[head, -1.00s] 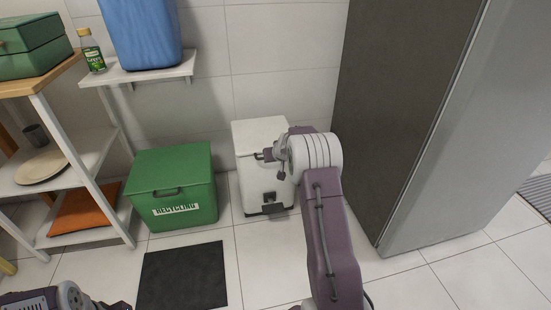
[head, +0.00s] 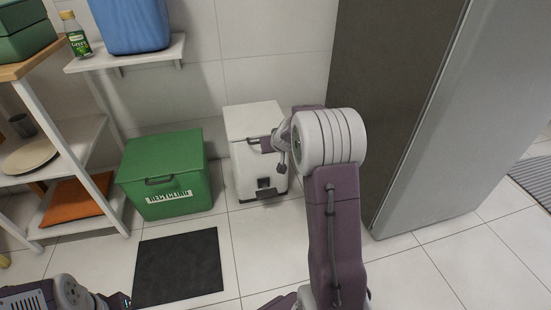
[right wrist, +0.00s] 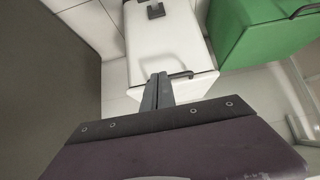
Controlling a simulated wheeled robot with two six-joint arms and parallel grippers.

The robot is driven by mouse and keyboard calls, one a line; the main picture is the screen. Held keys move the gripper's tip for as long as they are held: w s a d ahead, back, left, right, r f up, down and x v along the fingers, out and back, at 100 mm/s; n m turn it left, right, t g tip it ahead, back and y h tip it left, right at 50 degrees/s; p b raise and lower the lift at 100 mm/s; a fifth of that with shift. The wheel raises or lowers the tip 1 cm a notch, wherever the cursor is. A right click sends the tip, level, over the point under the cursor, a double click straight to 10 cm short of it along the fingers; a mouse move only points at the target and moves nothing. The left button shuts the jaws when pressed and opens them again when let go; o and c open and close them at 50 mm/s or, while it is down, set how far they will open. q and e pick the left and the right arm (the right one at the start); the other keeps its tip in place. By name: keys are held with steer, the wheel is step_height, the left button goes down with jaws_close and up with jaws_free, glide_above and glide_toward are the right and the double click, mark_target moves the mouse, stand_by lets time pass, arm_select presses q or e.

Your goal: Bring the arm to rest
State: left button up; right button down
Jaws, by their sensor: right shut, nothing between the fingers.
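My right arm rises from the bottom of the head view and bends at a white ringed joint. My right gripper (head: 262,144) extends left of that joint, in front of the white bin (head: 250,122), and its fingertips are hard to make out there. In the right wrist view its two fingers (right wrist: 158,90) are shut together with nothing between them. They overlap the white bin (right wrist: 165,45) near its handle in the picture; I cannot tell the gap. My left gripper (head: 118,301) is only partly in view at the bottom left, and its fingers do not show.
A green recycling box (head: 168,172) stands left of the white bin and a dark mat (head: 180,266) lies before it. A tall grey cabinet (head: 425,130) stands close on the right. Shelves (head: 75,135) stand at the left. Tiled floor is open around the mat.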

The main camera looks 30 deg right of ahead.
steer(key=shift+s+a+r, duration=0.1)
steer(key=shift+s+a, duration=0.05)
steer(key=shift+s, duration=0.35)
steer(key=shift+s+a+r, duration=0.1)
steer(key=shift+s, duration=0.35)
